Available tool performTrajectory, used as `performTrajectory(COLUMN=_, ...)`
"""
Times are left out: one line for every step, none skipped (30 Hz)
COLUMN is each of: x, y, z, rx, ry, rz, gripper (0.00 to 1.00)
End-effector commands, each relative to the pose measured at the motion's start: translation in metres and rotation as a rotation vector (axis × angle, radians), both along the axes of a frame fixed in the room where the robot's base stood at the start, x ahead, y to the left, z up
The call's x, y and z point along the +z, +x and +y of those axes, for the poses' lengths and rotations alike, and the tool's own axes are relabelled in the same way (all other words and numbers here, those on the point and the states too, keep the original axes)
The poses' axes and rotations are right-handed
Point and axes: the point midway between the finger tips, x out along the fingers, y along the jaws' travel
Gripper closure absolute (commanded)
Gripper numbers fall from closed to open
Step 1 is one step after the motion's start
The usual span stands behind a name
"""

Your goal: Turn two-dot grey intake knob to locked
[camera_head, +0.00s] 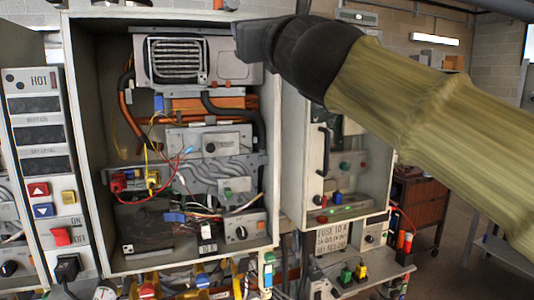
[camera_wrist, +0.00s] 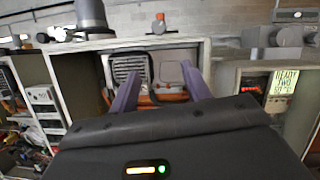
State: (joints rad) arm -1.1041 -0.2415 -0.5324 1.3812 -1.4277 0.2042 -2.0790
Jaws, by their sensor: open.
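I cannot tell which knob carries two dots; any dots are too small to read. In the head view, a dark-pointer knob (camera_head: 240,233) sits on a grey box low in the open cabinet, and a small round knob (camera_head: 210,147) sits on a panel at mid height. My gripper (camera_head: 244,42) is at the cabinet's upper right front, partly hidden by my wrist. In the wrist view my gripper (camera_wrist: 158,78) shows two purple fingers spread apart with nothing between them. They point at the cabinet's upper part, apart from either knob.
The open cabinet (camera_head: 83,150) holds a grilled unit (camera_head: 180,60), orange and black hoses and loose wires. A second open cabinet (camera_head: 300,150) stands to its right. A switch panel (camera_head: 40,150) stands at left. A cluttered bench (camera_head: 365,272) is at lower right. My arm crosses the upper right.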

Motion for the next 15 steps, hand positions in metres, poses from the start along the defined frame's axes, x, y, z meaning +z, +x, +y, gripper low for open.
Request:
performTrajectory(x=-0.006, y=0.004, z=0.001, rx=0.004, ry=0.022, rz=0.029, gripper=0.52)
performTrajectory(x=-0.010, y=0.007, z=0.002, rx=0.009, ry=0.038, rz=0.047, gripper=0.52)
performTrajectory(x=-0.016, y=0.009, z=0.003, rx=0.014, ry=0.060, rz=0.071, gripper=0.52)
performTrajectory(x=-0.020, y=0.011, z=0.004, rx=0.018, ry=0.076, rz=0.087, gripper=0.52)
performTrajectory(x=-0.025, y=0.013, z=0.005, rx=0.022, ry=0.093, rz=0.104, gripper=0.52)
performTrajectory(x=-0.031, y=0.016, z=0.006, rx=0.027, ry=0.114, rz=0.127, gripper=0.52)
performTrajectory(x=-0.035, y=0.018, z=0.006, rx=0.029, ry=0.130, rz=0.144, gripper=0.52)
performTrajectory(x=-0.039, y=0.020, z=0.006, rx=0.030, ry=0.148, rz=0.162, gripper=0.52)
performTrajectory(x=-0.045, y=0.023, z=0.007, rx=0.033, ry=0.168, rz=0.184, gripper=0.52)
performTrajectory(x=-0.050, y=0.024, z=0.007, rx=0.036, ry=0.186, rz=0.201, gripper=0.52)
performTrajectory(x=-0.054, y=0.026, z=0.008, rx=0.037, ry=0.203, rz=0.218, gripper=0.52)
performTrajectory(x=-0.060, y=0.029, z=0.008, rx=0.039, ry=0.227, rz=0.241, gripper=0.52)
performTrajectory(x=-0.065, y=0.030, z=0.008, rx=0.040, ry=0.243, rz=0.257, gripper=0.52)
performTrajectory(x=-0.069, y=0.032, z=0.008, rx=0.041, ry=0.261, rz=0.274, gripper=0.52)
performTrajectory(x=-0.075, y=0.034, z=0.008, rx=0.040, ry=0.282, rz=0.295, gripper=0.52)
